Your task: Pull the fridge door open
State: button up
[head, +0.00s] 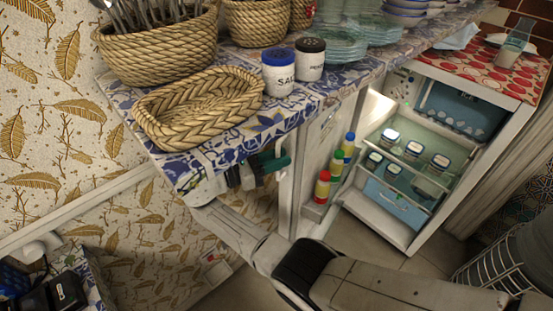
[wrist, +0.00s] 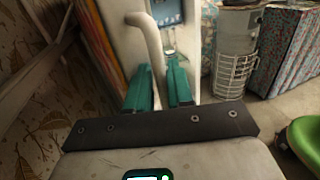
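The fridge (head: 490,120) stands at the right in the head view with its lit inside exposed. Its door (head: 322,140) is swung wide open to the left, and coloured bottles (head: 338,165) stand on its inner shelf. In the wrist view the curved white door handle (wrist: 150,40) runs down between the teal fingers of my gripper (wrist: 160,85). The fingers appear to press on both sides of the handle. In the head view my gripper (head: 262,167) is beside the door, below the counter edge; the handle is hard to make out there.
A tiled counter (head: 225,150) with baskets (head: 200,105) and salt (head: 278,75) and pepper jars (head: 310,60) overhangs my gripper. Tubs sit on the fridge shelves. A green seat (wrist: 305,140) is at the right in the wrist view.

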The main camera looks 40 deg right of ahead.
jog(key=b+v, duration=0.2)
jog(key=v, duration=0.9)
jog(key=shift+b, duration=0.35)
jog(key=shift+d, duration=0.1)
dwell(0.4)
